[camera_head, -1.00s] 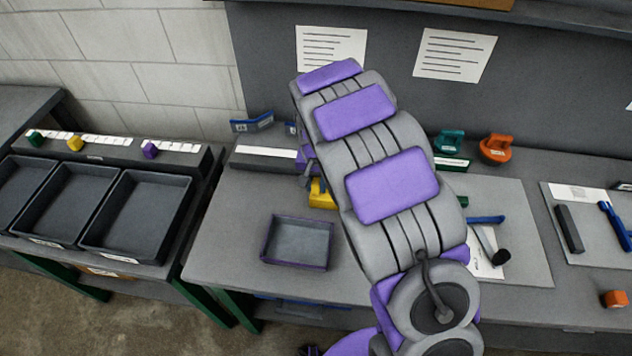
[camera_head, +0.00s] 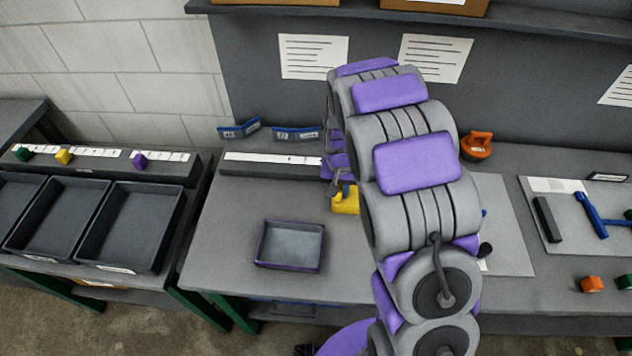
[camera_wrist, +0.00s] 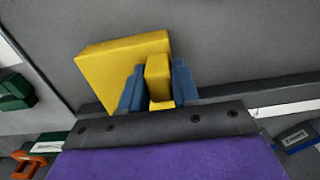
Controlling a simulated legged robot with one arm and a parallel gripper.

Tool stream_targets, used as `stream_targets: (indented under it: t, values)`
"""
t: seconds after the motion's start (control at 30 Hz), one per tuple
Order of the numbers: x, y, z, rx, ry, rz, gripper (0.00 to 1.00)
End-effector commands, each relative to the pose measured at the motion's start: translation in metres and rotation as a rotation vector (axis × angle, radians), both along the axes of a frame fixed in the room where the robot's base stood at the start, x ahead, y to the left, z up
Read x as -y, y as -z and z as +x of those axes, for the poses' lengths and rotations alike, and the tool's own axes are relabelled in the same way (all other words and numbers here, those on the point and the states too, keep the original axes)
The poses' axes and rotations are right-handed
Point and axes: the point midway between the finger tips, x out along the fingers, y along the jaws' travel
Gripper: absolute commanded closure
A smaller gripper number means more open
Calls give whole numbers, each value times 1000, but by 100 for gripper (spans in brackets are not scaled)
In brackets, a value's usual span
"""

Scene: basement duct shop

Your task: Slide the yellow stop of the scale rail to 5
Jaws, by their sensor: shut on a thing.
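The yellow stop (camera_head: 345,203) is a block with a raised yellow tab, on the front side of the scale rail (camera_head: 262,171). In the wrist view the stop (camera_wrist: 115,68) fills the upper middle. My gripper (camera_wrist: 158,82) has its blue fingers shut on the tab, one on each side. The rail is dark with a white strip (camera_head: 270,158); its marks are too small to read. My arm hides the rail's right part, so I cannot tell which number the stop is at.
A purple-rimmed tray (camera_head: 260,247) sits on the bench in front of the rail. Blue label holders (camera_head: 297,134) stand behind the rail. An orange tool (camera_head: 476,146) stands to the right. Dark bins (camera_head: 128,227) and another rail with coloured blocks (camera_head: 140,161) are at the left.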

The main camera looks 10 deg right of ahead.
Motion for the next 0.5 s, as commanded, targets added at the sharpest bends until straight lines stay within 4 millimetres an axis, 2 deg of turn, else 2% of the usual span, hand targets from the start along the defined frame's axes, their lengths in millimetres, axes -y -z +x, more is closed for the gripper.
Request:
stream_targets:
  t: [0.1,0.37,0.4,0.5]
  values:
    - [8,0,-4,-5,1,0,100]
    - [6,1,-3,-4,-1,-2,100]
    - [6,1,-3,-3,-1,-3,68]
    - [6,1,-3,-3,-1,-3,58]
